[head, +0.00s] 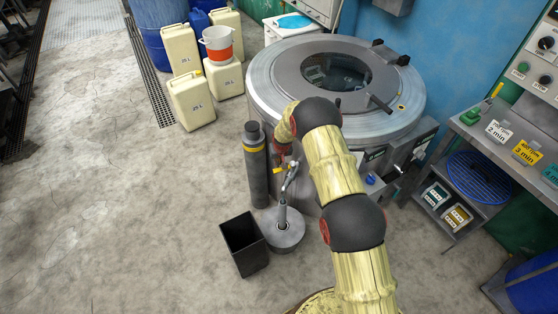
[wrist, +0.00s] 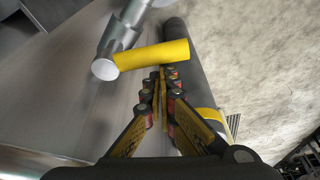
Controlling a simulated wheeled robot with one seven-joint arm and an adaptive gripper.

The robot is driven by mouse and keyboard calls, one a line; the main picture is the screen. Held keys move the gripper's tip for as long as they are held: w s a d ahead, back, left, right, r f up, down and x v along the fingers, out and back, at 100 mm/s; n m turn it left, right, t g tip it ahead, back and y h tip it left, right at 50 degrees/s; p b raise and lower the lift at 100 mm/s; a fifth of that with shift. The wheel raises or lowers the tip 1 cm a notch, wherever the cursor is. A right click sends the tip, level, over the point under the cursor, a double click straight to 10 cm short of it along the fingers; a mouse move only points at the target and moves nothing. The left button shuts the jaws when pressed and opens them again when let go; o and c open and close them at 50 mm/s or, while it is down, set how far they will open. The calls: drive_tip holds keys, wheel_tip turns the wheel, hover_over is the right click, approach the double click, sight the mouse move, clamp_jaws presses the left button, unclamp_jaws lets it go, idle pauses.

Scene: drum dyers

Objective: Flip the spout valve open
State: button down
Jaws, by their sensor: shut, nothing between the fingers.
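The spout valve has a yellow lever (wrist: 155,53) on a grey pipe (wrist: 128,25), with a pale round cap (wrist: 105,69) at the lever's left end. In the wrist view the lever lies nearly crosswise, its free end to the right. My gripper (wrist: 163,76) is shut and empty, its fingertips right by the lever's lower edge; I cannot tell whether they touch. In the head view the yellow lever (head: 279,170) is a small patch on the front of the drum machine (head: 268,88), close under my gripper; my arm hides part of the machine's front.
A dark cylinder with a yellow band (head: 254,165) stands close left of the valve. A round grey base (head: 287,238) with an upright pipe and a black square bin (head: 243,243) stand on the floor in front. A shelf unit (head: 500,140) is at right.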

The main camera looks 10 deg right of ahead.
sight(280, 169)
drive_tip(key=shift+s+f+n+y+b, duration=0.15)
drive_tip(key=shift+s+n+y+b, duration=0.25)
drive_tip(key=shift+s+n+b, duration=0.7)
drive_tip(key=n+b, duration=0.2)
drive_tip(key=s+n+y+b, duration=0.1)
drive_tip(key=b, duration=0.1)
drive_tip(key=shift+s+d+f+n+g+b, duration=0.1)
drive_tip(key=shift+s+n+g+b, duration=0.2)
drive_tip(key=shift+n+b, duration=0.1)
drive_tip(key=shift+s+d+b, duration=0.15)
drive_tip(key=shift+s+b, duration=0.2)
drive_tip(key=shift+b, duration=0.25)
drive_tip(key=shift+r, duration=0.2)
drive_tip(key=shift+r, duration=0.1)
